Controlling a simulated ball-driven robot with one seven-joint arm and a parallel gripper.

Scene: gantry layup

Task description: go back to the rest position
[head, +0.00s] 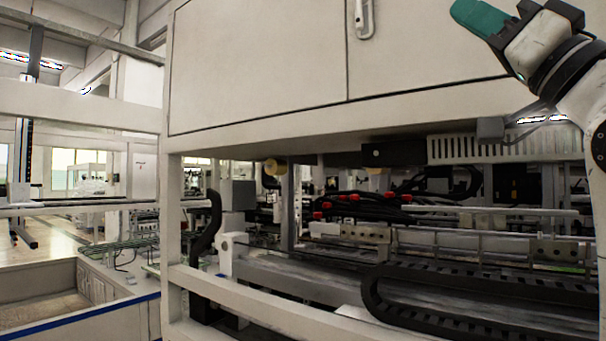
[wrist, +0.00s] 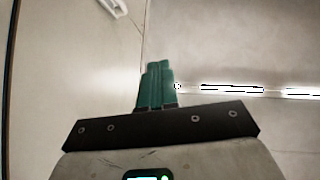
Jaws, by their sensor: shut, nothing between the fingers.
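My gripper (head: 482,16) is at the top right of the head view, raised in front of the cabinet, with its green fingers pointing up and left. The wrist view shows the green fingers (wrist: 154,86) closed side by side with nothing between them. My white arm comes in from the right edge of the head view. The gripper touches nothing that I can see.
A large pale cabinet (head: 255,65) with a handle (head: 364,18) spans the top. Below it is a machine bay with a black cable chain (head: 400,306) and red-tipped cables (head: 360,203). A pale frame rail (head: 270,312) crosses the front.

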